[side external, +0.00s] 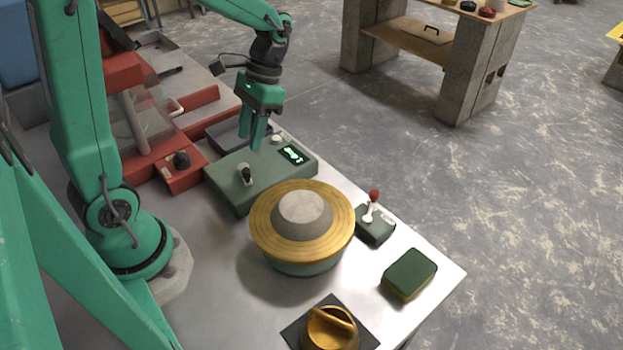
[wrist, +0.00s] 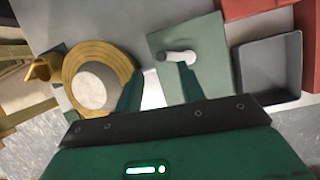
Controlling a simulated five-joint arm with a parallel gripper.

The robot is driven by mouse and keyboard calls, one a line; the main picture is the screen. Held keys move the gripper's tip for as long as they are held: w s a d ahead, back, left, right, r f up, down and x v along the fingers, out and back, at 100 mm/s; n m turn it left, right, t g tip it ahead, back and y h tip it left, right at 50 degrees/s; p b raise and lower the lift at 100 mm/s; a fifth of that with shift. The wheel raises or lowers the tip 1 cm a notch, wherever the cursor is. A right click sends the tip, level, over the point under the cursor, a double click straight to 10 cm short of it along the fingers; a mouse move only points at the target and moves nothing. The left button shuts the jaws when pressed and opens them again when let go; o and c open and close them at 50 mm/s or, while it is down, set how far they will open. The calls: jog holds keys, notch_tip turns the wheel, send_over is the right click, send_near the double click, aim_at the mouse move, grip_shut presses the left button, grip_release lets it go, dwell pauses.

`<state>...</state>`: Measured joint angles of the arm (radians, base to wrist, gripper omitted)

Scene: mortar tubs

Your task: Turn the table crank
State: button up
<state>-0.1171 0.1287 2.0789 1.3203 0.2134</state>
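A green control box (side external: 225,190) lies flat on the metal bench with a small black and white crank-like handle (side external: 246,174) on its top. The handle also shows in the wrist view (wrist: 177,57), close to the tip of the right-hand finger. A round turntable with a yellow rim (side external: 268,237) and a grey domed middle stands beside the box; it is at the left in the wrist view (wrist: 80,62). My gripper (side external: 251,148) is above the far part of the box, fingers down. In the wrist view (wrist: 158,68) the fingers are apart with nothing between them.
A small box with a red-tipped lever (side external: 374,196), a green and yellow sponge (side external: 410,273) and a brass knob (side external: 331,330) lie near the bench's right edge. A grey tray (wrist: 268,68) and red equipment (side external: 183,175) stand behind the control box.

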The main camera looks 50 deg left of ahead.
aim_at(246, 170)
dwell(0.3)
jog(key=n+t, duration=0.1)
jog(key=n, duration=0.3)
jog(key=s+n+t, duration=0.1)
jog(key=n, duration=0.4)
jog(key=s+n+t, duration=0.1)
jog(key=n+t, duration=0.1)
jog(key=n, duration=0.2)
jog(key=shift+s+d+r+y, duration=0.15)
jog(key=shift+d+r+y, duration=0.15)
jog(key=shift+d, duration=0.1)
jog(key=shift+f, duration=0.15)
jog(key=shift+s+f, duration=0.15)
jog(key=shift+f, duration=3.65)
grip_shut()
